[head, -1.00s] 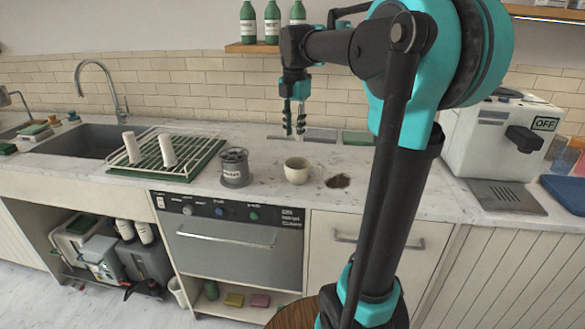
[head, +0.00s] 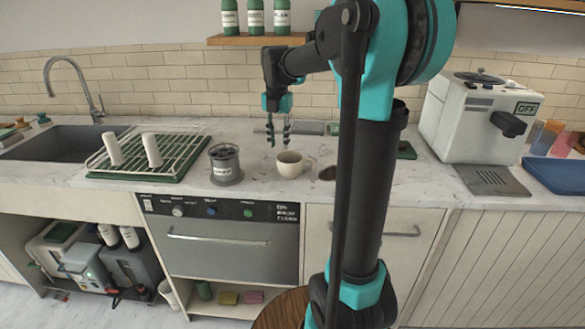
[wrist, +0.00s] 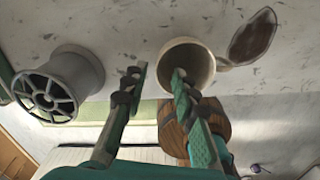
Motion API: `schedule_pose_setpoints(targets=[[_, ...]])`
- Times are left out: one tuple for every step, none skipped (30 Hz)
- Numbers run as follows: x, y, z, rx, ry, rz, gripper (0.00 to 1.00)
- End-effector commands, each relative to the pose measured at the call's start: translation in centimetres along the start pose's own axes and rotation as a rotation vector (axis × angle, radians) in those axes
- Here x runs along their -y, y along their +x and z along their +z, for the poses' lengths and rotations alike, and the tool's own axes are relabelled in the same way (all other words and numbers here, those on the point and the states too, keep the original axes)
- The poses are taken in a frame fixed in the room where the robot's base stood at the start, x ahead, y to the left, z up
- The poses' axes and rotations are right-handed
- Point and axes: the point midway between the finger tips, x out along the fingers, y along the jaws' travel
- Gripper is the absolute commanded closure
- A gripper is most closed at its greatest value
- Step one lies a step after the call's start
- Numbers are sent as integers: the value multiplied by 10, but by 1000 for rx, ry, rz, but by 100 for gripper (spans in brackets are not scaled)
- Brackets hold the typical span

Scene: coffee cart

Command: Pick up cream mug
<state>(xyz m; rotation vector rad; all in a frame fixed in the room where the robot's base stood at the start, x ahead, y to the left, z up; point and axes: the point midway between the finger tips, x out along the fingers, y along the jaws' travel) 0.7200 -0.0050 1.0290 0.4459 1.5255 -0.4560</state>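The cream mug (head: 289,164) stands upright on the marble counter, with its handle on the right. In the wrist view the mug (wrist: 203,56) shows its round open rim, and the right fingertip overlaps its opening in the picture. My gripper (head: 278,142) points down just above and slightly left of the mug. In the wrist view its two fingers (wrist: 157,78) are apart with nothing between them. I cannot tell how far the right fingertip is above the rim.
A grey canister (head: 225,166) stands close to the left of the mug. A brown stain (head: 327,173) lies to its right. A white machine (head: 476,120) stands at the right.

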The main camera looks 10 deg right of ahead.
Motion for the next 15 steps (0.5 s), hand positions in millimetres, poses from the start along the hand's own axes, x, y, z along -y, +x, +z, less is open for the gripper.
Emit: schedule_pose_setpoints(targets=[[0,4,0,0,0,0,72],[0,6,0,0,0,0,72],[0,8,0,0,0,0,72],[0,9,0,0,0,0,72],[0,10,0,0,0,0,72],[0,13,0,0,0,0,72],[-1,16,0,0,0,0,72],[-1,20,-1,0,0,0,72],[-2,26,-1,0,0,0,72],[-2,30,-2,0,0,0,72],[-3,35,-2,0,0,0,72],[-3,41,-2,0,0,0,72],[-3,45,-2,0,0,0,72],[-3,49,-2,0,1,0,72],[-3,53,-2,0,1,0,72]])
